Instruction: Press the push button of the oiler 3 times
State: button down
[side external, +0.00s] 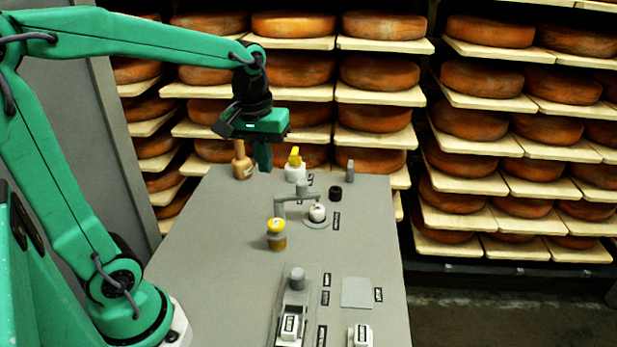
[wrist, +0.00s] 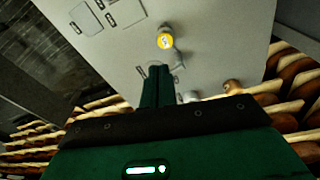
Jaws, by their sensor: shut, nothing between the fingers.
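A small amber jar with a yellow round top (side external: 276,234), which looks like the oiler, stands on the grey table beside a bent grey arm. My gripper (side external: 262,166) is shut and empty, pointing down above the far left part of the table, apart from the jar.
A wooden-handled piece (side external: 242,164) and a white piece with a yellow top (side external: 295,168) stand near the table's far edge. A white ball (side external: 317,212) sits on a disc beside the jar. A grey-knobbed fixture (side external: 297,278) is nearer. Cheese shelves stand behind.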

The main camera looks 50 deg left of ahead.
aim_at(276, 222)
jog(key=shift+w+a+f+n+g, duration=0.35)
jog(key=shift+w+a+f+n, duration=0.2)
jog(key=shift+w, duration=0.2)
jog(key=shift+w+a+f+n+g, duration=0.4)
jog(key=shift+w+a+n, duration=0.15)
jog(key=shift+w, duration=0.2)
jog(key=shift+d+f, duration=0.1)
notch_tip(276, 222, down, 14)
jog(key=shift+r, duration=0.1)
dwell(0.4)
jog(key=shift+f, duration=1.1)
notch_tip(276, 222, up, 14)
jog(key=shift+r, duration=0.2)
